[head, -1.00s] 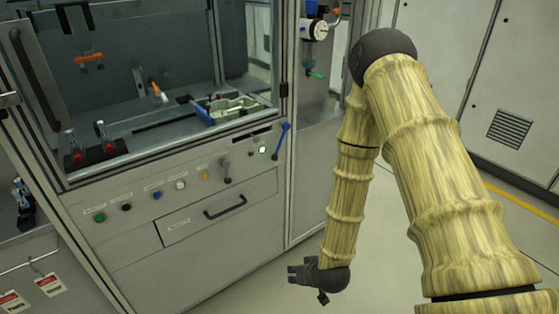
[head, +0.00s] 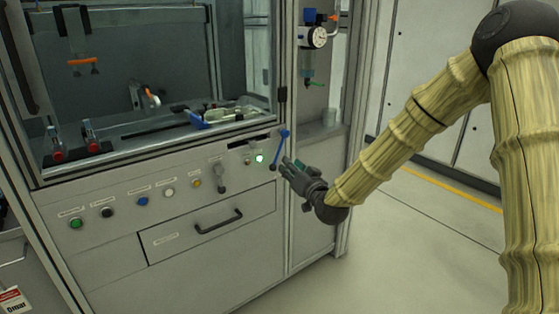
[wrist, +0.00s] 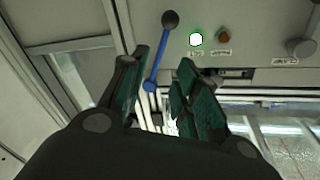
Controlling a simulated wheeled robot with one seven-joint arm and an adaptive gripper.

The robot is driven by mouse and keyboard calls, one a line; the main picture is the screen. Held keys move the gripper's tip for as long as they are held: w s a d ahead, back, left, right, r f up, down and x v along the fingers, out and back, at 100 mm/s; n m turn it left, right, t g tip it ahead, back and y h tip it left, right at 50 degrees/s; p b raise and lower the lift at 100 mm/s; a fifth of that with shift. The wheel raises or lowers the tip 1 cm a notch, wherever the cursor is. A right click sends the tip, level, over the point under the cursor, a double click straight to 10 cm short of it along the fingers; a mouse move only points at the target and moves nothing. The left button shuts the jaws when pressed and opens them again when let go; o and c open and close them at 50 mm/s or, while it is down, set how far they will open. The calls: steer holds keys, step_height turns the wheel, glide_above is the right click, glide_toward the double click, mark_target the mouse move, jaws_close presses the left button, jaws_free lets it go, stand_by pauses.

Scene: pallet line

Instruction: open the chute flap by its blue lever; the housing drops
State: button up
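The blue lever (head: 281,149) stands tilted up on the right end of the machine's front panel, its blue knob at the top. In the wrist view the lever (wrist: 158,62) shows between my open fingers, with its dark pivot end toward the top. My gripper (head: 287,168) is open and empty, just right of the lever in the head view. It also shows in the wrist view (wrist: 163,68); I cannot tell whether it touches. A pale metal part, perhaps the housing (head: 235,113), lies inside the cabinet by a blue fixture (head: 198,121). I cannot make out the flap clearly.
A lit green-white button (head: 259,159) sits left of the lever, beside a grey knob lever (head: 221,178). A drawer handle (head: 219,222) sticks out below. Several buttons line the panel's left. Floor on the right is clear.

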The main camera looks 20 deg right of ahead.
mark_target(278, 155)
steer(key=w, duration=0.3)
steer(key=w+a, duration=0.1)
steer(key=w, duration=0.2)
steer(key=w+b, duration=0.1)
steer(key=w, duration=0.2)
steer(key=shift+w+a, duration=0.15)
jaws_close()
